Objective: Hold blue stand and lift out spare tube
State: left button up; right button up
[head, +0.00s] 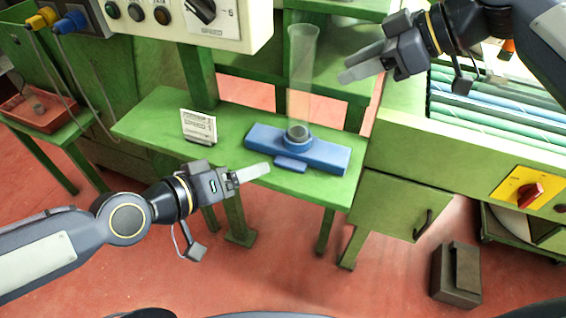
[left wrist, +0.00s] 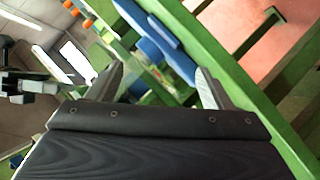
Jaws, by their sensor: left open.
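The blue stand (head: 325,154) lies on the green bench, a long flat block with a round collar and a small front tab. A tall clear tube (head: 301,75) stands upright in the collar, with something dark at its base. My left gripper (head: 252,173) is open and empty, in front of the stand's left end and apart from it. In the left wrist view the stand (left wrist: 158,38) shows beyond the open fingers (left wrist: 157,85). My right gripper (head: 350,66) is open and empty, right of the tube's upper part and not touching it.
A white card in a holder (head: 198,126) stands on the bench (head: 150,122) left of the stand. A control panel (head: 195,22) overhangs behind. A cabinet with a red switch (head: 528,194) and a rack of long rods (head: 490,100) are at the right. A red tray (head: 38,112) is far left.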

pick_arm(q)
jog(key=t, duration=0.1)
send_near(293, 146)
jog(key=d+f, duration=0.1)
jog(key=f+t+y, duration=0.1)
jog(key=w+d+f+m+t+y, duration=0.1)
jog(key=f+t+y, duration=0.1)
jog(key=shift+w+d+f+m, duration=0.1)
jog(key=shift+w+d+m, duration=0.2)
jog(key=shift+w, duration=0.1)
jog(key=shift+w+d+m+t+y, duration=0.2)
jog(key=shift+m+t+y, duration=0.3)
jog(key=shift+t, duration=0.4)
jog(key=shift+s+d+r+m+t, duration=0.1)
jog(key=shift+d+r+m+t, duration=0.45)
jog(key=shift+m, duration=0.25)
jog(key=shift+w+d, duration=0.25)
jog(key=shift+w, duration=0.25)
jog(key=x, duration=0.6)
jog(key=shift+w+d, duration=0.2)
jog(key=shift+w, duration=0.15)
